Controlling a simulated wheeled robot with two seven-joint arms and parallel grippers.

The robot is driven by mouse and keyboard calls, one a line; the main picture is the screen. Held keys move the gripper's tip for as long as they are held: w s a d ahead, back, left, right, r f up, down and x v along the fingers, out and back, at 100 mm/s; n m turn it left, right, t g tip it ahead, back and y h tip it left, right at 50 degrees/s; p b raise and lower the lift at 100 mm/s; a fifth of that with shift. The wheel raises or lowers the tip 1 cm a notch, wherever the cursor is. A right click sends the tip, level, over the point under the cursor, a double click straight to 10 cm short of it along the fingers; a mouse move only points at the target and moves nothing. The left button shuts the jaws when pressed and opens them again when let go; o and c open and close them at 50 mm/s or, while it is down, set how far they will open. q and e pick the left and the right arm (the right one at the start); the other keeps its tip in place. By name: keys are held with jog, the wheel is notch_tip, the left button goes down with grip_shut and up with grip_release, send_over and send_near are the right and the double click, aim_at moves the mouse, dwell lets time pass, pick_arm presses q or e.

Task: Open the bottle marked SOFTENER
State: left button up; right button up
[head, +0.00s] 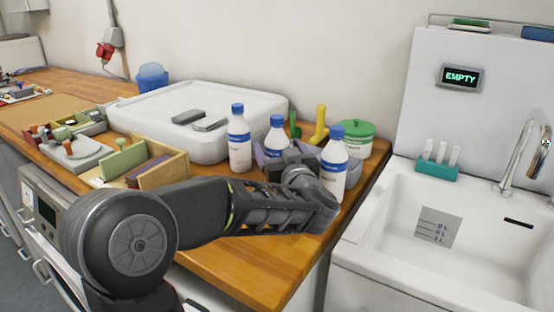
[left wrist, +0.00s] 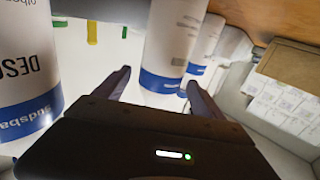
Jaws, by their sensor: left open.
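Three white bottles with blue caps stand on the wooden counter in the head view: a left one (head: 239,150), a middle one (head: 276,133) and a right one (head: 334,167). I cannot read SOFTENER on any of them. My left gripper (head: 288,157) is open among the bottles and partly hides the middle and right ones. In the left wrist view a bottle (left wrist: 172,45) shows ahead, between the open fingers (left wrist: 160,92); contact cannot be told. Another bottle (left wrist: 25,70), at left, bears letters starting "DESC". My right gripper is out of view.
Behind the bottles are a large white tray (head: 130,105), a yellow object (head: 320,125) and a green-lidded tub (head: 357,148). A wooden box (head: 165,173) stands left. A white sink (head: 470,255) with a tap (head: 515,160) is at right. The counter's front (head: 250,262) is bare.

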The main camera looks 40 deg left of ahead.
pick_arm(q)
jog(key=x, duration=0.5)
dwell(0.5)
grip_shut()
dwell(0.8)
